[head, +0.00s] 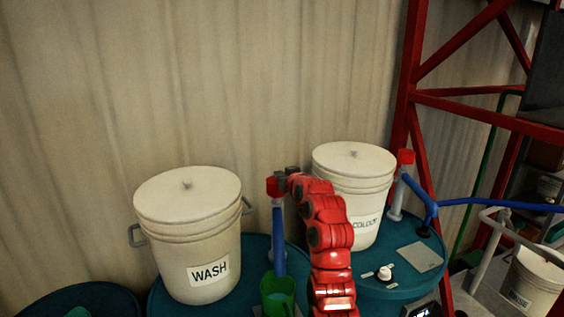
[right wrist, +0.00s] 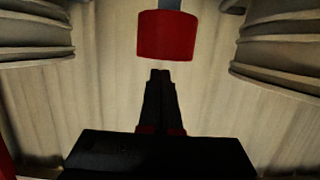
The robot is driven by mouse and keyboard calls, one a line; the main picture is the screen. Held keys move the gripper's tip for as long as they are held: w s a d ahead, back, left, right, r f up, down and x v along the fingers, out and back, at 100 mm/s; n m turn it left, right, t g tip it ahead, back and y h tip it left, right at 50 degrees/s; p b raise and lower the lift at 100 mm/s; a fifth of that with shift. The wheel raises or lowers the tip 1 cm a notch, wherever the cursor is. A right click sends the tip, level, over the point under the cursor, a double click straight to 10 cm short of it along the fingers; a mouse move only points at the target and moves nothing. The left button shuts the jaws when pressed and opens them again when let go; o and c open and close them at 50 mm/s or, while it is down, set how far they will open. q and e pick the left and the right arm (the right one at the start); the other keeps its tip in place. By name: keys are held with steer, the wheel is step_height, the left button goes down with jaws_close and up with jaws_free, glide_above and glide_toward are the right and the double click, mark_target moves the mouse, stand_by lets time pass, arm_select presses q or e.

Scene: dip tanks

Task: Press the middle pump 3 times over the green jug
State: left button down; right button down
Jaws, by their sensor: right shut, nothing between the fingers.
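The middle pump (head: 273,187) has a red top, a grey stem and a blue spout pointing down. Its red top fills the upper middle of the right wrist view (right wrist: 166,36). The green jug (head: 278,291) stands under the blue spout on a teal drum. My right gripper (head: 290,171) is beside the red top at about its height, partly hidden by my red arm. In the right wrist view its fingers (right wrist: 160,76) are shut and empty, pointing toward the red top with a visible gap in the picture. I cannot tell whether they touch it. My left gripper is not in view.
A white WASH bucket (head: 190,240) stands left of the pump, a COLOUR bucket (head: 362,205) right. Another red-topped pump (head: 405,158) stands farther right, by a red rack (head: 403,85). A pale wall (head: 200,80) is behind.

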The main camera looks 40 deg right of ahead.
steer(key=shift+f, duration=0.4)
